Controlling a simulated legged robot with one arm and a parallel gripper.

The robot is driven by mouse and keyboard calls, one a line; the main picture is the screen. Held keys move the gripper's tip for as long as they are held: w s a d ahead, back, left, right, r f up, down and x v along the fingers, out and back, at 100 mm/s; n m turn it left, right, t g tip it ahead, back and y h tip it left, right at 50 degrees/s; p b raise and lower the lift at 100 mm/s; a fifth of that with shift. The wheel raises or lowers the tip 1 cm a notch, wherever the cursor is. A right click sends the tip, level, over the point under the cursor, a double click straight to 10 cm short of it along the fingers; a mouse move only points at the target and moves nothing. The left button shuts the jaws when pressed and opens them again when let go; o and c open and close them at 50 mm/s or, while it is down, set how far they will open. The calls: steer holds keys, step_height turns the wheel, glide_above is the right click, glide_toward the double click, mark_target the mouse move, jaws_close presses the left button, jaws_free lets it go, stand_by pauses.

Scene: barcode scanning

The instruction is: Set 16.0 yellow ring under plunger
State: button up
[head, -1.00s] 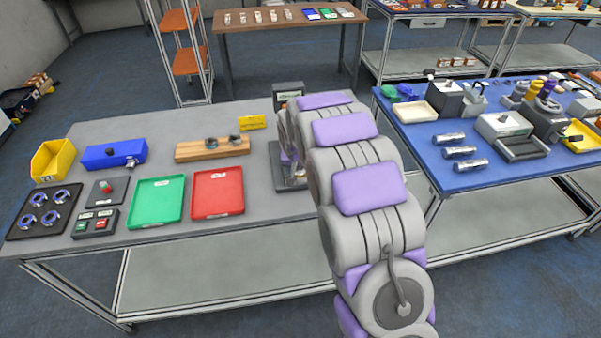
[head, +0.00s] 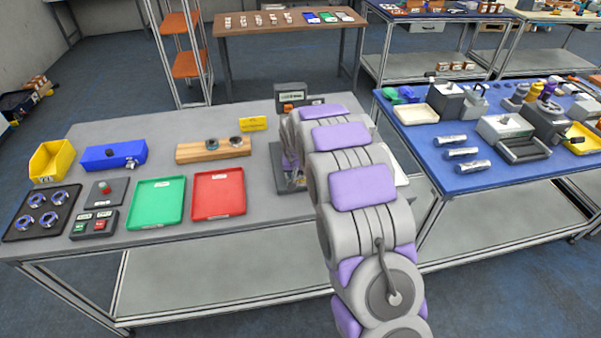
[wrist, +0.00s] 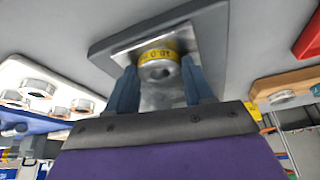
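In the wrist view the yellow ring (wrist: 160,50), a metal ring with a yellow marked band, sits between the two fingers of my gripper (wrist: 160,75). No clear gap shows between fingers and ring. Its mark is partly readable. A shiny square metal plate (wrist: 203,50) on a dark grey base (wrist: 226,28) lies behind the ring. I cannot tell whether the ring touches the plate. The plunger cannot be made out clearly. In the head view my arm hides the gripper, the ring and most of the station; part of its base (head: 277,170) shows.
A white tray (wrist: 72,88) with several metal rings is beside the station. A wooden block (head: 212,150) with two rings, a red tray (head: 218,194) and a green tray (head: 156,202) stand left of it. A display box (head: 291,97) is behind my arm.

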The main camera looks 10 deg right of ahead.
steer(key=o, duration=0.4)
steer(key=shift+a, duration=0.3)
steer(key=shift+o, duration=0.2)
steer(key=shift+d, duration=0.25)
steer(key=shift+s+r, duration=0.1)
steer(key=shift+r, duration=0.45)
steer(key=p+v, duration=0.2)
steer(key=v, duration=0.9)
steer(key=shift+s, duration=0.2)
